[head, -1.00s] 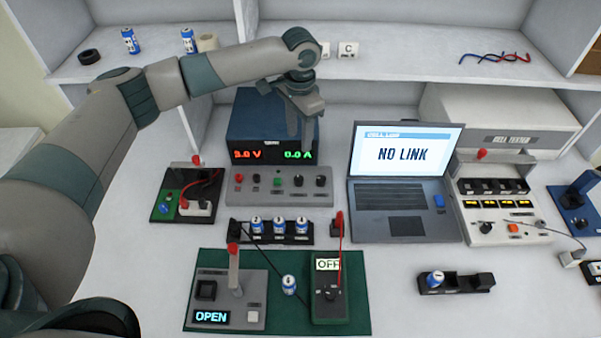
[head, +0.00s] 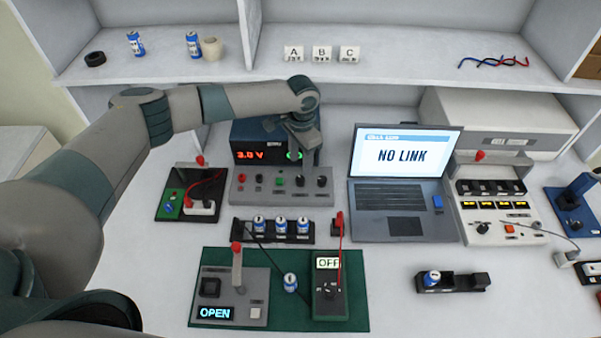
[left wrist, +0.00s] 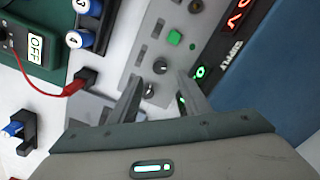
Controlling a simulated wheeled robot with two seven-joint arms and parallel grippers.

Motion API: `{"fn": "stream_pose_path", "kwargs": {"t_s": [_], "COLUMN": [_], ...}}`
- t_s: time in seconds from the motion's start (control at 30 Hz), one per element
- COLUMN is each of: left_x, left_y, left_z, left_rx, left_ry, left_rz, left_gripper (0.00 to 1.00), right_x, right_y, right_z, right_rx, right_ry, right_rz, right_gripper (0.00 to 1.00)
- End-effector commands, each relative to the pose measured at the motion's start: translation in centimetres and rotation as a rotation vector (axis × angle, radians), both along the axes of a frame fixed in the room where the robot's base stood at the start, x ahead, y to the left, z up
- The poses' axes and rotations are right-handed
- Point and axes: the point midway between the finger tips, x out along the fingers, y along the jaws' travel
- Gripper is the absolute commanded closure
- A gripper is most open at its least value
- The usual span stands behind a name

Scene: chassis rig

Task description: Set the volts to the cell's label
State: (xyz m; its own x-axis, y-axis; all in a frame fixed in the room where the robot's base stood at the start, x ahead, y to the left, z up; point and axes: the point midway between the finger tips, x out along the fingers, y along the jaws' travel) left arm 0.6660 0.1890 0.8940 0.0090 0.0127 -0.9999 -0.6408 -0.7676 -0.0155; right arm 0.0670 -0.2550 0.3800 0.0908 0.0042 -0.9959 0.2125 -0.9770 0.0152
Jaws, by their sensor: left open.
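The power supply (head: 250,133) is a blue box at the back centre. Its red display (head: 250,155) reads 3.0 V; the green amps display is mostly hidden by my left gripper. Its grey front panel (head: 262,195) carries red and black terminals, a green button (head: 279,181) and two dark knobs (head: 299,180) at the right. My left gripper (head: 308,165) points down just above these knobs, open. In the left wrist view the knobs (left wrist: 160,67) lie near and between its fingertips (left wrist: 160,83), apparently not gripped. A blue-and-white cell (head: 290,282) stands on the green mat (head: 357,275); its label is unreadable.
The meter (head: 330,300) reads OFF; the fixture display (head: 215,313) reads OPEN. A laptop (head: 405,195) showing NO LINK and a cell tester (head: 500,205) stand right. A shelf overhangs the back.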

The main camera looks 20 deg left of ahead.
Motion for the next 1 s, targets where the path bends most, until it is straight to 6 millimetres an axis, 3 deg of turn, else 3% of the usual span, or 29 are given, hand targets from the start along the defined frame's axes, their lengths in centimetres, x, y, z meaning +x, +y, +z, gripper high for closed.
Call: {"fn": "stream_pose_path", "kwargs": {"t_s": [0.4, 0.6, 0.9, 1.0], "left_x": [0.0, 0.1, 0.1, 0.1], "left_y": [0.1, 0.1, 0.1, 0.1], "left_z": [-6.3, -7.4, -7.6, -7.5], "left_rx": [0.001, 0.000, 0.001, 0.000], "left_ry": [0.001, 0.000, -0.001, -0.001], "left_rz": [0.000, 0.000, 0.000, 0.000], "left_gripper": [0.57, 0.57, 0.57, 0.81], "right_x": [0.0, 0.0, 0.0, 0.0], "right_y": [0.0, 0.0, 0.0, 0.0], "right_z": [1.7, 1.9, 1.8, 1.8], "right_rx": [0.000, 0.000, 0.000, 0.000], "right_ry": [0.000, -0.001, 0.000, 0.000], "right_rz": [0.000, 0.000, 0.000, 0.000], "right_gripper": [0.57, 0.57, 0.57, 0.57]}}
